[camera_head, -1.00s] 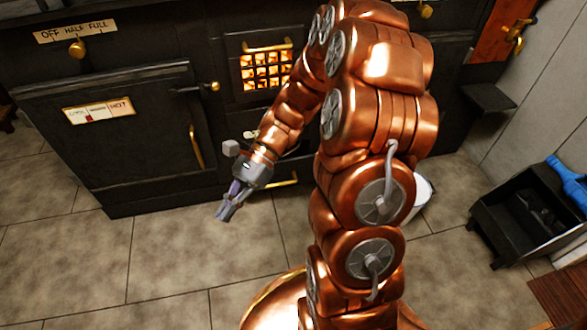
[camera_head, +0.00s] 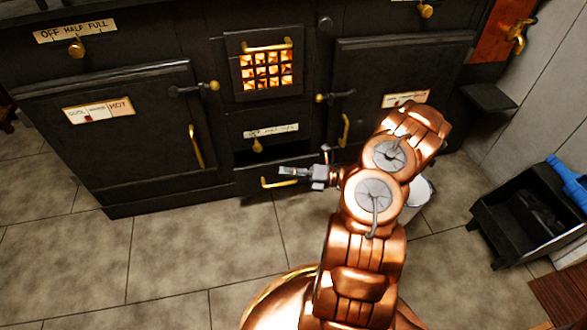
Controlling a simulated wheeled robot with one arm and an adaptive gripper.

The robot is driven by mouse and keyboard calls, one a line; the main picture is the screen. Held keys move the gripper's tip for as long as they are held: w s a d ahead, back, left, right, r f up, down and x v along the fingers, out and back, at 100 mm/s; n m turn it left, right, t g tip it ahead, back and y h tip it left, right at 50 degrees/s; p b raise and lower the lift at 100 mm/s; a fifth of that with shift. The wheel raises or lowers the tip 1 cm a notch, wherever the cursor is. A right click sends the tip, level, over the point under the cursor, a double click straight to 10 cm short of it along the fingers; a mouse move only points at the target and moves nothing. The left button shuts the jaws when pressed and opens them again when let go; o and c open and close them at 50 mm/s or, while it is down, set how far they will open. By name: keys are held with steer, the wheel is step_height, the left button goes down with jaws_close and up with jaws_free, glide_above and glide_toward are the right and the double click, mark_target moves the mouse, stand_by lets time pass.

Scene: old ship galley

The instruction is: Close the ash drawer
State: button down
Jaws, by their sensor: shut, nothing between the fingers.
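The ash drawer (camera_head: 248,183) is the low black drawer at the bottom middle of the stove, with a brass bar handle (camera_head: 280,184) on its front. A dark gap shows above its front, and it appears to stand somewhat out from the stove; how far is hard to tell. My gripper (camera_head: 283,171) is shut and empty. It points left and lies across the upper right of the drawer front in the picture, just above the handle. I cannot tell whether it touches the drawer. The gripper hides part of the drawer's top edge.
The glowing fire grate (camera_head: 266,71) is above, with a labelled damper knob (camera_head: 257,146) below it. Oven doors (camera_head: 120,130) flank the middle. A white bucket (camera_head: 420,194) stands behind my arm, and a coal box (camera_head: 530,205) stands at right. The floor in front is clear at left.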

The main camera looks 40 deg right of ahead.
steer(key=s+d+f+m+t+h, duration=0.4)
steer(key=s+d+f+m+h, duration=0.15)
steer(key=d+f+m, duration=0.45)
steer(key=b, duration=0.4)
glide_toward(285, 164)
steer(key=w+a, duration=0.1)
steer(key=a, duration=0.3)
steer(key=w, duration=0.1)
steer(key=w+b, duration=0.1)
steer(key=w, duration=0.1)
steer(key=shift+w+d+n+h+b, duration=0.15)
steer(key=shift+d+n+h+b, duration=0.15)
steer(key=shift+d+h+b, duration=0.05)
steer(key=shift+w+d+r, duration=0.1)
steer(key=shift+w+d, duration=0.15)
steer(key=shift+w, duration=0.35)
